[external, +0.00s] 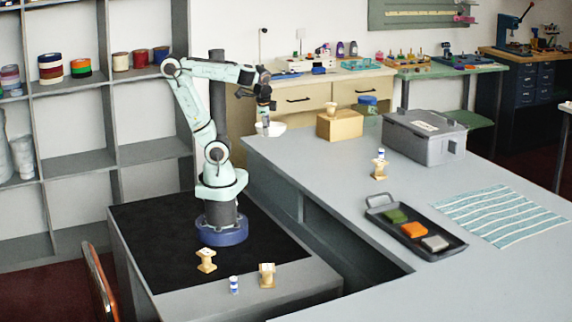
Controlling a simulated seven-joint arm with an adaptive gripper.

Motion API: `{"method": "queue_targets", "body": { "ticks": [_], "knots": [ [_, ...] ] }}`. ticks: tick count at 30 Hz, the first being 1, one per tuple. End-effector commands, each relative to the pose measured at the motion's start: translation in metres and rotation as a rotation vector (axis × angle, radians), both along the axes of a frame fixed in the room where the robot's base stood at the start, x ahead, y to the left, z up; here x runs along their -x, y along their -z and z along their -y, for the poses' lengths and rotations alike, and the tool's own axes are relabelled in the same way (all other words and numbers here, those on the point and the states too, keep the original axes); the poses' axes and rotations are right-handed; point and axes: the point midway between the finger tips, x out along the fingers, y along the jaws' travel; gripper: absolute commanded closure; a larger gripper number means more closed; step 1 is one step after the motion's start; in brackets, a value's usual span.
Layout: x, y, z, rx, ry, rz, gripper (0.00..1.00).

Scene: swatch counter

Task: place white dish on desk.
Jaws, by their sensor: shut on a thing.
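The white dish (271,129) hangs from my gripper (265,121), which is shut on it. The dish looks roughly level. In the external view it shows near the far left corner of the grey desk (330,165). It appears raised above the desk top, but its exact height and whether it is over the edge cannot be told. The fingertips are small and partly merge with the dish.
A tan box (340,125) with a small wooden piece on it and a grey lidded bin (424,134) stand at the back of the desk. A spool (380,168), a black tray (416,229) with coloured blocks and a striped cloth (500,214) lie nearer. The desk's middle left is clear.

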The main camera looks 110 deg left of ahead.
Motion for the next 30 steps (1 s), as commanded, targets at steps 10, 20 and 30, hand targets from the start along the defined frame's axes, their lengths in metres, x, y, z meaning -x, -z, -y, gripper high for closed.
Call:
{"method": "queue_targets", "body": {
  "ticks": [10, 20, 30],
  "knots": [
    [-0.001, -0.040, -0.001, -0.007, -0.008, 0.002, 1.00],
    [-0.037, -0.052, 0.015, -0.018, 0.215, -0.003, 1.00],
    [-0.106, -0.055, 0.080, -0.046, 0.680, 0.002, 1.00]
  ]
}}
